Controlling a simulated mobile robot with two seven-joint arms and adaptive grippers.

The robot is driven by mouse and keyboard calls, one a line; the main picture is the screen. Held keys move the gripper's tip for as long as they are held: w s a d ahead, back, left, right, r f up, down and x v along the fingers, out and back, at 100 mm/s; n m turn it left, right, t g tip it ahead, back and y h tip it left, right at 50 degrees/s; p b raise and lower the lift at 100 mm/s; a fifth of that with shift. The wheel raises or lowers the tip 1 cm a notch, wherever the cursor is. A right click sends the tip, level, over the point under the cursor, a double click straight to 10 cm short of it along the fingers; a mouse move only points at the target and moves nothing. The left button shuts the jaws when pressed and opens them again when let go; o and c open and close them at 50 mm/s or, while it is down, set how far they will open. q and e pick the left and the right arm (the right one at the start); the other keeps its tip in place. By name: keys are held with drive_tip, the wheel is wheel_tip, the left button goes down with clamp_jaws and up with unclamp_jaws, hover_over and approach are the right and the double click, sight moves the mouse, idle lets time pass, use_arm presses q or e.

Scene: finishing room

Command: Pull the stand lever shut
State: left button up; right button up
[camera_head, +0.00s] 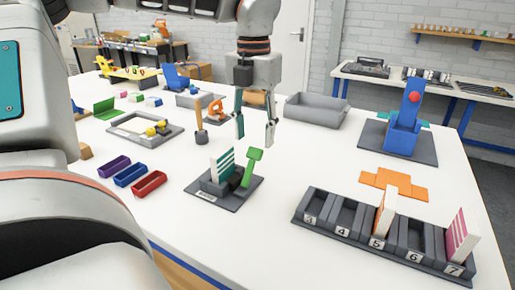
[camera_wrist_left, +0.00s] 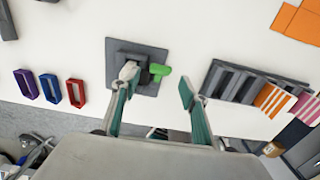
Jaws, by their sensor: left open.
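The stand (camera_head: 213,192) is a dark grey block on a square base plate near the front middle of the table. A card with white and teal stripes (camera_head: 221,165) stands upright in it. Its green lever (camera_head: 251,167) sticks up on the right side, leaning away from the card. My left gripper (camera_head: 255,135) points down above and behind the stand, open, with nothing between its fingers. In the left wrist view the green lever (camera_wrist_left: 160,71) shows between the two fingers (camera_wrist_left: 158,82), and the left finger overlaps part of the stand. My right gripper is out of view.
A numbered rack (camera_head: 377,236) with a few striped cards stands at the front right. Purple, blue and red bins (camera_head: 130,174) lie left of the stand.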

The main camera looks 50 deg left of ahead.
sight(254, 150)
use_arm(q)
drive_tip(key=shift+w+f, duration=0.1)
drive_tip(key=shift+f, duration=2.1)
drive_tip(key=shift+c, duration=0.3)
clamp_jaws()
